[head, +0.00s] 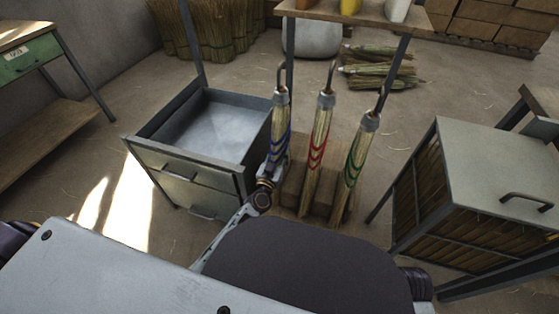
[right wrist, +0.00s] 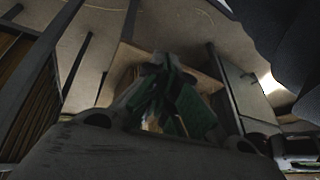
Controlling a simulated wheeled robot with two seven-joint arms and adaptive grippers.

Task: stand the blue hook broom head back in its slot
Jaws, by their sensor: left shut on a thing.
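The blue-banded broom head (head: 279,125), a straw bundle with a metal hook on top, stands roughly upright at the left of a row of three. My left gripper (head: 266,184) is shut on its lower part. The gripper hides its bottom end, so I cannot tell whether it sits in a slot. The red-banded (head: 318,145) and green-banded (head: 356,160) broom heads stand beside it, leaning slightly, at a wooden block (head: 292,186). My right gripper (right wrist: 162,68) shows in the right wrist view with its fingertips together and nothing visible between them.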

